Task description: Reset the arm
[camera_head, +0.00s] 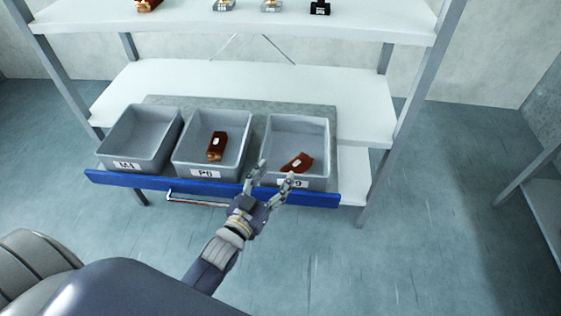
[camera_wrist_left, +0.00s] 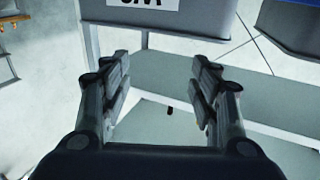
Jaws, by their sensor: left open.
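My left gripper (camera_head: 276,171) is in front of the blue-edged shelf in the head view, its two fingers apart and nothing between them. Its fingertips overlap the front of the right grey bin (camera_head: 327,150); I cannot tell whether they touch it. In the left wrist view the open fingers (camera_wrist_left: 160,72) show with an empty gap. My left arm (camera_head: 215,262) reaches up from the bottom of the head view. My right gripper is not in view.
The middle bin (camera_head: 180,150), labelled P6, holds a brown item (camera_head: 216,146). The right bin holds a reddish-brown item (camera_head: 297,163). The left bin (camera_head: 105,150) looks empty. Several small items stand on the upper shelf (camera_head: 250,25). Floor (camera_head: 440,230) at right is clear.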

